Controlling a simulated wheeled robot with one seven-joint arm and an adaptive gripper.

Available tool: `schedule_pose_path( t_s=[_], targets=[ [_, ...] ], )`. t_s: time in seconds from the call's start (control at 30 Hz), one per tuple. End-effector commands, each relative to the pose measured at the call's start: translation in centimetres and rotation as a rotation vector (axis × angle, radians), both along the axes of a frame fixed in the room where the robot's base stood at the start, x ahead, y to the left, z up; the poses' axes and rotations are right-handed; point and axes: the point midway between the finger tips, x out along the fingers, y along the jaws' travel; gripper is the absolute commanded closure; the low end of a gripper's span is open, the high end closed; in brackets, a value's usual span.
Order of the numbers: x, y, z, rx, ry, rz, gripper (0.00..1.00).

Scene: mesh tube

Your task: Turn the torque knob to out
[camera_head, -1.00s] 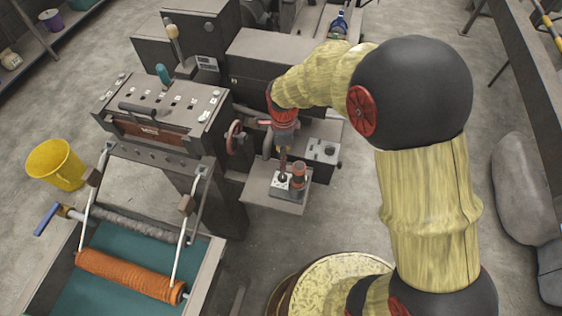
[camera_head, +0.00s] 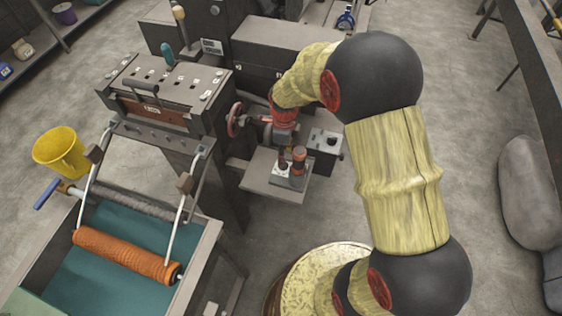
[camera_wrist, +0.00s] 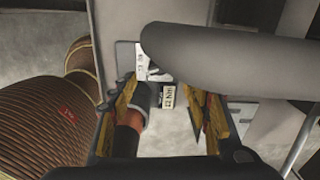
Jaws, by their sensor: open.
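A small grey shelf (camera_head: 262,180) juts from the machine. It carries a white label plate (camera_head: 281,170) and a short upright cylinder, orange-brown and grey (camera_head: 299,156). I cannot tell for sure which part is the torque knob. My gripper (camera_head: 284,150) points down above the plate, beside the cylinder. In the wrist view my gripper (camera_wrist: 165,115) is open, with its yellow-and-black fingers apart. The plate with dark markings (camera_wrist: 150,65) shows beyond them. A grey-capped orange cylinder (camera_wrist: 136,112) stands near the left finger. A thick grey bar (camera_wrist: 235,58) hides part of the plate.
A red handwheel (camera_head: 235,120) and a dark box with a light top (camera_head: 325,140) flank the shelf. The lever-topped machine (camera_head: 160,95) stands left, with an orange roller (camera_head: 125,255) in front. A yellow bucket (camera_head: 60,152) is far left. Bare floor lies right of the shelf.

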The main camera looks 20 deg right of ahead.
Motion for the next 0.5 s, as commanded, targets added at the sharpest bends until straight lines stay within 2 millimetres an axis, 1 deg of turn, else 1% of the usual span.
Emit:
schedule_pose_path(
  t_s=[0.03, 0.2, 0.33, 0.5],
  targets=[
    [-0.1, 0.0, -1.0, 0.000, 0.002, 0.000, 0.52],
    [-0.1, 0.0, -3.3, 0.000, 0.002, 0.001, 0.52],
    [0.0, 0.0, -4.1, 0.000, 0.000, 0.001, 0.52],
    [0.0, 0.0, -4.3, 0.000, -0.001, 0.001, 0.52]
  ],
)
